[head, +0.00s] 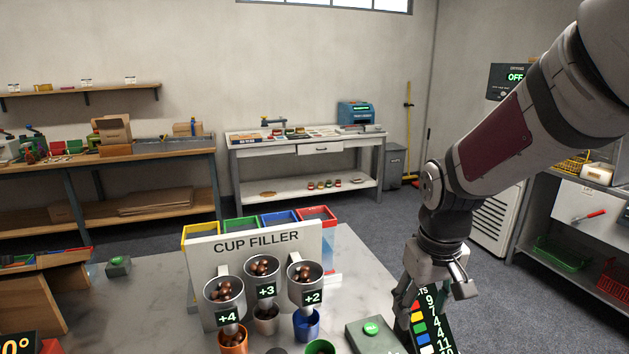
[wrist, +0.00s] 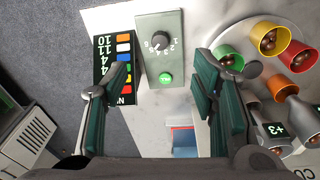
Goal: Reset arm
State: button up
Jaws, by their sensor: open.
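My gripper (head: 432,298) hangs above the right side of the table, open and empty, beside the dial box. In the wrist view its two fingers (wrist: 160,105) stand wide apart with nothing between them. The dial box (wrist: 172,88), with a black knob and a green button, lies below and beyond the fingertips. It also shows in the head view, left of my gripper (head: 358,338). The cup filler (head: 256,243) stands left of my gripper, with three metal hoppers of chestnuts marked +4, +3 and +2.
An orange cup (head: 233,341), a blue cup (head: 307,326) and a green cup (head: 320,347) stand at the filler. A black number board (head: 432,330) lies by my gripper. A small button box (head: 118,266) sits at left. The table's left part is mostly clear.

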jog(key=s+r+m+t, duration=0.1)
jog(key=s+r, duration=0.4)
jog(key=s, duration=0.4)
jog(key=s+r+m+t, duration=0.1)
jog(key=s+r, duration=0.4)
jog(key=s, duration=0.5)
jog(key=shift+s+t, duration=0.3)
jog(key=shift+t, duration=0.1)
jog(key=shift+d, duration=0.1)
